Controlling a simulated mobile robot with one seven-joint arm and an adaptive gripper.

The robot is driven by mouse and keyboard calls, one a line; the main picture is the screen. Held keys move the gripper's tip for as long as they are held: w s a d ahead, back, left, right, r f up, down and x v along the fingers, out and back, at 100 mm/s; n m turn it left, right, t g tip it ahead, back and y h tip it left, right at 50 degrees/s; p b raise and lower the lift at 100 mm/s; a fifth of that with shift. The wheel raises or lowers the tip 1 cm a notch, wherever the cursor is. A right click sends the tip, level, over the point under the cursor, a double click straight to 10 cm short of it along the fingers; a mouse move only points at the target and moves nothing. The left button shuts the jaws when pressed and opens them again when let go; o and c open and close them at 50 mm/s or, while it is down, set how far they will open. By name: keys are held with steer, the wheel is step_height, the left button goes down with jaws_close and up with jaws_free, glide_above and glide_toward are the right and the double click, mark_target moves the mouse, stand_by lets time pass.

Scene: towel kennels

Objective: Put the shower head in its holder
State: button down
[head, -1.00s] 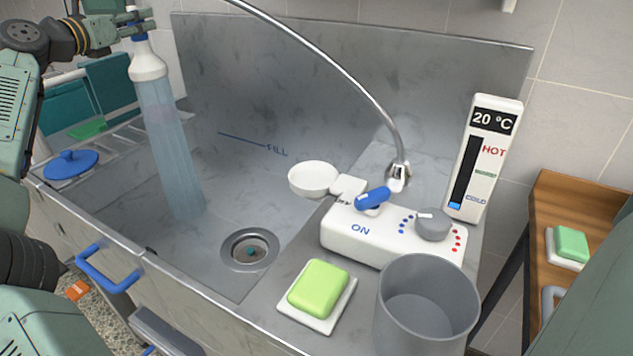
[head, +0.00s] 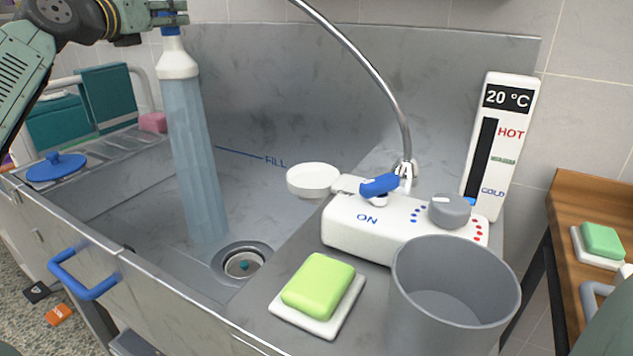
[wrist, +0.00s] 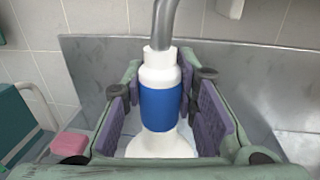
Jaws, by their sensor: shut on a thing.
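The shower head (head: 177,66) is white with a blue band and hangs spray side down over the left part of the steel basin. A wide column of water (head: 195,150) runs from it to the basin floor. My gripper (head: 174,13) is shut on the blue band. In the wrist view the purple finger pads of my gripper (wrist: 160,105) lie on both sides of the band of the shower head (wrist: 158,101), and the hose (wrist: 165,22) leaves its top. A white fitting (wrist: 235,8) on the wall is cut off at the top; I cannot tell whether it is the holder.
A control box (head: 350,232) with a blue lever and grey dial stands on the right ledge, by a thermometer (head: 497,140) reading 20 °C. The drain (head: 243,263) looks uncovered.

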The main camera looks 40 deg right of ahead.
steer(key=shift+s+d+f+b, duration=0.15)
steer(key=shift+s+d+b, duration=0.1)
steer(key=shift+s+b, duration=0.3)
steer(key=s+d+b, duration=0.5)
steer(key=s+d, duration=0.2)
steer(key=s, duration=0.5)
steer(key=shift+r+b, duration=0.2)
steer(key=shift+b, duration=0.15)
steer(key=s+d+b, duration=0.3)
steer(key=s+d, duration=0.4)
steer(key=s, duration=0.6)
steer(key=shift+d+b, duration=0.3)
steer(key=shift+b, duration=0.1)
steer(key=shift+f, duration=0.1)
step_height(320, 180, down, 6)
steer(key=b, duration=0.6)
steer(key=shift+w, duration=0.1)
